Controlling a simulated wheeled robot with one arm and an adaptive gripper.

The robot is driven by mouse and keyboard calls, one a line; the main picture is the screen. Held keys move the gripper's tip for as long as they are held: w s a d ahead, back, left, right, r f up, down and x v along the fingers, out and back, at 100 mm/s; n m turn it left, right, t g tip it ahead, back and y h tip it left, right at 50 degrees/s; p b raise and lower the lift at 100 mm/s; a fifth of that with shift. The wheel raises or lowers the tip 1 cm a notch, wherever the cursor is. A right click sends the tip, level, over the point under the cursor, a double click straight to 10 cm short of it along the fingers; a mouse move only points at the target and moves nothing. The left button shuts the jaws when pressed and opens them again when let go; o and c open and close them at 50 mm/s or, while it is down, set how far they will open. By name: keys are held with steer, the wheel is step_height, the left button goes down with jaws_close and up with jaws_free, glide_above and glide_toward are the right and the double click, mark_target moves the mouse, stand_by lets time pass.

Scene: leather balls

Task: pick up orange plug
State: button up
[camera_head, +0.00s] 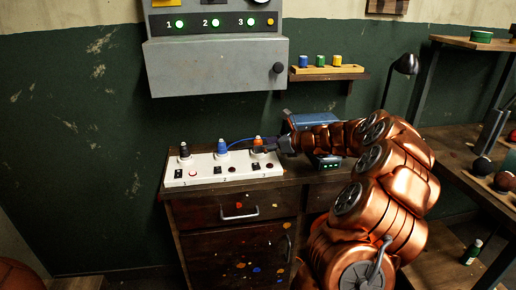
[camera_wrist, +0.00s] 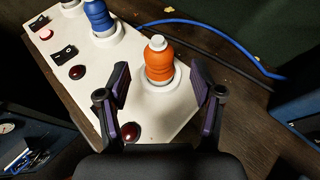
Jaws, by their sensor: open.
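The orange plug (camera_wrist: 159,62) stands upright in a round socket at the near end of the white socket strip (camera_wrist: 62,72) in the wrist view. In the head view the orange plug (camera_head: 258,141) is at the right end of the strip, by the number 3. My gripper (camera_wrist: 160,88) is open, with its two purple-padded fingers spread to the left and right in front of the plug. Its fingers look apart from the plug. In the head view my gripper (camera_head: 268,147) reaches in from the right, close beside the plug and partly blending with it.
A blue plug (camera_head: 222,147) and a black plug (camera_head: 185,151) stand in the strip further left. A blue cable (camera_wrist: 215,35) runs behind the orange plug. A bluish box (camera_head: 313,121) stands behind my arm. The strip lies on a dark cabinet (camera_head: 236,197) under a grey wall box (camera_head: 214,66).

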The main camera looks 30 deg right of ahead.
steer(key=x, duration=0.3)
steer(key=shift+w+a+f, duration=0.15)
steer(key=shift+w+a, duration=0.05)
steer(key=shift+w, duration=0.1)
steer(key=c, duration=1.2)
